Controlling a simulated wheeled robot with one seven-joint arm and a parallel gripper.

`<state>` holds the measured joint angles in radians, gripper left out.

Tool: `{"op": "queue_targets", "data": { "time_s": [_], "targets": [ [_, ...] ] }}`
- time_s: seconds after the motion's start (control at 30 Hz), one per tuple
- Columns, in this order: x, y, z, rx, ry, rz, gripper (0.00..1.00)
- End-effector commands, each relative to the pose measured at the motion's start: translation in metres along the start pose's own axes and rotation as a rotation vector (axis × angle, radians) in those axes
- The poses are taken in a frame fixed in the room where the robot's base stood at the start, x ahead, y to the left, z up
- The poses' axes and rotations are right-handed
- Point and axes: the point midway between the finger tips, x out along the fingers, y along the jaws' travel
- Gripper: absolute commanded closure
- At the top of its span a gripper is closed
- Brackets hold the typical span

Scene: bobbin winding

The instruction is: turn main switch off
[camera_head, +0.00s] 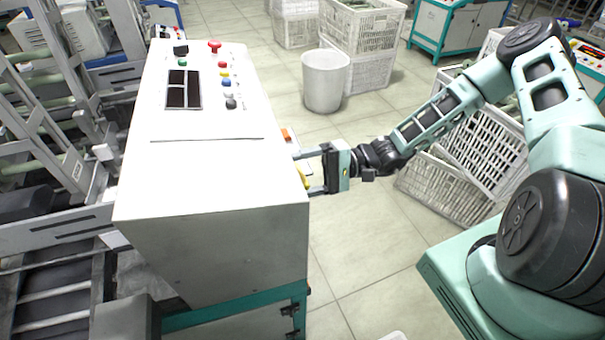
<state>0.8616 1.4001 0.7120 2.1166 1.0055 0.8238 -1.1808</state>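The white control cabinet (215,165) stands left of centre. On its right side face, partly hidden by the cabinet edge, is a yellow part (303,179), which looks like the plate of the main switch. The switch's handle is hidden, so I cannot tell its position. My gripper (304,172) reaches in from the right at that side face. Its fingers point left and are spread apart, one above and one below the yellow part. I cannot tell whether they touch anything.
An orange part (288,135) sticks out farther back on the same side. The cabinet top has a red emergency button (214,46), coloured buttons and a dark display (183,89). A white bin (325,80) and white crates (445,180) stand behind and beside my arm. Floor in front is clear.

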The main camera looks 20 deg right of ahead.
Motion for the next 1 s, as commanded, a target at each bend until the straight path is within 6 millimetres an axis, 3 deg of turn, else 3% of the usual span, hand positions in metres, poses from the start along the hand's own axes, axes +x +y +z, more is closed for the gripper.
{"op": "queue_targets", "data": {
  "time_s": [0.17,0.7,1.0],
  "targets": [
    [-0.008,0.001,-0.001,0.001,0.003,0.003,0.18],
    [-0.080,0.001,-0.001,0.000,0.004,0.002,0.18],
    [-0.090,0.001,0.000,0.001,0.000,0.001,0.18]
  ]
}}
